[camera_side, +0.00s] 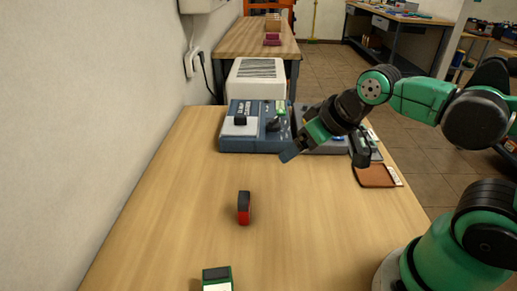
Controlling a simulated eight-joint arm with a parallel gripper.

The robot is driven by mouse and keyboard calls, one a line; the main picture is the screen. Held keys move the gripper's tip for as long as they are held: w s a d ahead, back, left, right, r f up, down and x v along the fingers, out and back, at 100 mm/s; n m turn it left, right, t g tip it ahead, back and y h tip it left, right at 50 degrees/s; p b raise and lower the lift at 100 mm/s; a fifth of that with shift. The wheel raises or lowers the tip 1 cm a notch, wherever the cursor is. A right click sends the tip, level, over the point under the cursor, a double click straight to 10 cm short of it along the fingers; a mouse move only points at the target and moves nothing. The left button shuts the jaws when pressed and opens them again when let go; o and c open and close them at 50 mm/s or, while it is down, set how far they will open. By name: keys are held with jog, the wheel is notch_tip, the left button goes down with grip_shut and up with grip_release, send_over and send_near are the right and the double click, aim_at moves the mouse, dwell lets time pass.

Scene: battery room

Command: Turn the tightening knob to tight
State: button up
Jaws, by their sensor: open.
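A blue-grey device (232,140) stands at the back of the wooden table, with a white panel on its left part. A black knob (240,119) sits on that panel; I cannot tell for sure that it is the tightening knob, nor read its setting. A dark lever-like part (273,124) and a small green part (281,109) are to its right. My gripper (325,153) is open and empty. It hangs in front of the device's right side, to the right of the black knob and apart from it.
A red and black block (244,208) stands mid-table. A green and dark item (217,278) is at the front edge. A brown flat item (375,176) lies at the right edge. A white ribbed box (257,80) is behind the device. The table's left front is clear.

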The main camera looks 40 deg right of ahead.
jog(key=w+d+n, duration=0.1)
jog(key=w+d+r+n, duration=0.1)
jog(key=n, duration=0.1)
jog(key=w+d+r+n, duration=0.1)
jog(key=n, duration=0.1)
jog(key=shift+w+d+h, duration=0.15)
jog(key=shift+w+h, duration=0.2)
jog(key=shift+h, duration=0.05)
jog(key=c, duration=0.3)
jog(key=w+d+f+n+g, duration=0.1)
jog(key=w+d+n, duration=0.2)
jog(key=d+n, duration=0.3)
jog(key=w+d+f+n+g+h, duration=0.1)
jog(key=w+d+f+n, duration=0.1)
jog(key=w+d+n, duration=0.2)
jog(key=w+d+f+n+g+h, duration=0.1)
jog(key=w+d+f+n, duration=0.1)
jog(key=d+n, duration=0.8)
jog(key=shift+w+f+n+g, duration=0.2)
jog(key=shift+w+n+g, duration=0.1)
jog(key=shift+w+n, duration=0.35)
jog(key=shift+w+d+f+n, duration=0.15)
jog(key=shift+d+f+n, duration=0.15)
jog(key=shift+f, duration=0.3)
jog(key=shift+x, duration=2.3)
grip_shut()
